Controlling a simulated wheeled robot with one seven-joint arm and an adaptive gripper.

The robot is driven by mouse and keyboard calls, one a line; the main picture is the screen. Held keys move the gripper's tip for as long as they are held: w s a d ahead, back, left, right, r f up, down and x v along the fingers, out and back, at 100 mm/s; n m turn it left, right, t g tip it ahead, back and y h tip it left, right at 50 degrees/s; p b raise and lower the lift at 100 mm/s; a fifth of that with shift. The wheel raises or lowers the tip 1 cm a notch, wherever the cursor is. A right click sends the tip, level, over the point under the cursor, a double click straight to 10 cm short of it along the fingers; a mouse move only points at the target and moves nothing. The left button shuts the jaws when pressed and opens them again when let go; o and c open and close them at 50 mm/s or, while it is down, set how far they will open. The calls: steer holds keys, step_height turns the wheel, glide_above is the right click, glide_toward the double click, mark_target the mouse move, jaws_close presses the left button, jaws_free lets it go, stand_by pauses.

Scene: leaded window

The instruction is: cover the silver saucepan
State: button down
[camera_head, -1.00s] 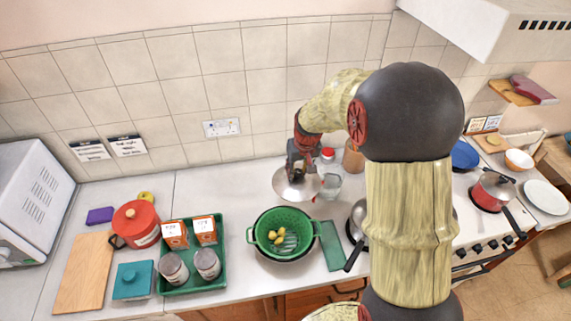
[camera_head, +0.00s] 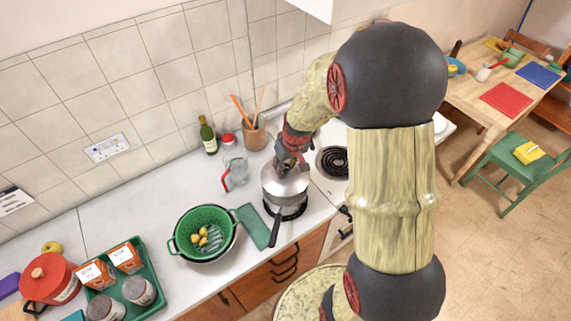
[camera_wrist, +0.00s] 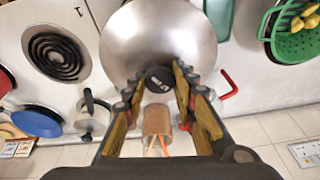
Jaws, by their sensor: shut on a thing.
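My gripper (camera_head: 288,163) is shut on the black knob (camera_wrist: 159,79) of a silver lid. The lid (camera_wrist: 158,38) is a wide, shiny disc that fills the upper middle of the wrist view. In the head view the lid (camera_head: 284,182) is over the silver saucepan (camera_head: 290,203), whose black handle (camera_head: 274,231) points toward the front counter edge. The lid hides the pan's opening. I cannot tell whether the lid touches the rim or hangs just above it. In the wrist view the lid hides the pan.
A glass jug with a red handle (camera_head: 236,172) and a utensil pot (camera_head: 254,134) stand behind. A green cloth (camera_head: 253,226) and green colander (camera_head: 202,232) lie to the left. A bare stove coil (camera_head: 333,161) is to the right; it also shows in the wrist view (camera_wrist: 58,55).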

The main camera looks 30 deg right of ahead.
mark_target(285, 176)
steer(key=shift+f+b, duration=1.15)
steer(key=shift+f, duration=0.85)
steer(key=shift+f+b, duration=0.7)
steer(key=shift+f+b, duration=0.55)
steer(key=shift+b, duration=0.5)
stand_by(0.5)
stand_by(0.3)
steer(key=c, duration=1.4)
jaws_free()
steer(key=o, duration=0.4)
steer(key=shift+o, duration=1)
steer(key=shift+r, duration=0.1)
